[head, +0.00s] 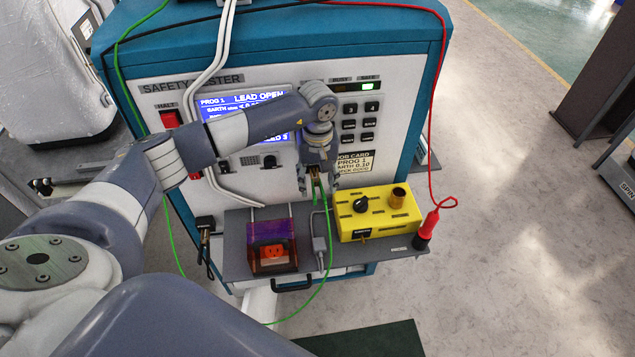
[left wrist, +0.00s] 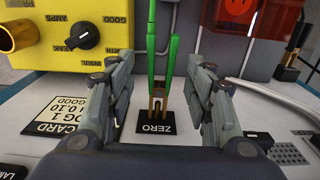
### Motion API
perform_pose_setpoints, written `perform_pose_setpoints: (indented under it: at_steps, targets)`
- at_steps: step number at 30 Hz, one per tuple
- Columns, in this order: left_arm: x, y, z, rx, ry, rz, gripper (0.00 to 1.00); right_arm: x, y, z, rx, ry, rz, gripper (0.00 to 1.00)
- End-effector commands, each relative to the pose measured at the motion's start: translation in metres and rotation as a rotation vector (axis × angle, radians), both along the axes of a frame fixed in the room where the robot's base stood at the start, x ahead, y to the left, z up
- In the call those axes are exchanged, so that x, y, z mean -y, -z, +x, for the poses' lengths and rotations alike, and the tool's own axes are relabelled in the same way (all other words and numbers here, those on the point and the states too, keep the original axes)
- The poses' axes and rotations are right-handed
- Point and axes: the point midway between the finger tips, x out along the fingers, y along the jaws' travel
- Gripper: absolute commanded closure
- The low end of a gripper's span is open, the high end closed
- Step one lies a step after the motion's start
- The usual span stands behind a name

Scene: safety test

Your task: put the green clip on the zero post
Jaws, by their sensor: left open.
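The green clip (left wrist: 160,60) has two green handles and brass jaws. In the left wrist view its jaws are at the small brass zero post (left wrist: 157,104), by the black plate marked ZERO (left wrist: 155,127). I cannot tell exactly how the jaws sit on the post. My left gripper (head: 318,186) is open, with a finger on each side of the clip and a visible gap to both. It also shows in the left wrist view (left wrist: 160,108). In the head view the clip (head: 317,189) is partly hidden by the gripper. My right gripper is not in view.
A yellow box (head: 376,222) with a knob and brass cup stands on the grey shelf (head: 232,243). A purple-orange cover (head: 272,228) over a red socket is left of it. A red probe (head: 428,224) stands at the shelf's right end. A green lead hangs below the clip.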

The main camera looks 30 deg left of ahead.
Motion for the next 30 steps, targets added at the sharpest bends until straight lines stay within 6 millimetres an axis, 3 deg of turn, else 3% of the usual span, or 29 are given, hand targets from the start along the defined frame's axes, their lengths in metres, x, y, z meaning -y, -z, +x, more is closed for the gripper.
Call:
perform_pose_setpoints:
  at_steps: [9, 15, 21, 30]
  targets:
    - [-0.001, -0.067, 0.002, 0.005, 0.000, 0.001, 0.52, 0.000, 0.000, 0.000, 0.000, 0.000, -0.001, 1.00]
    - [-0.001, -0.098, 0.001, 0.003, 0.000, 0.001, 0.52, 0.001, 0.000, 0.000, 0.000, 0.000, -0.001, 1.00]
    - [-0.001, -0.110, 0.000, 0.002, -0.001, 0.001, 0.52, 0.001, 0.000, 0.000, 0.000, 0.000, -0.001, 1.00]
    - [-0.001, -0.111, 0.000, 0.000, 0.000, 0.001, 0.52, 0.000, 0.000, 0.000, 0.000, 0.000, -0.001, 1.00]
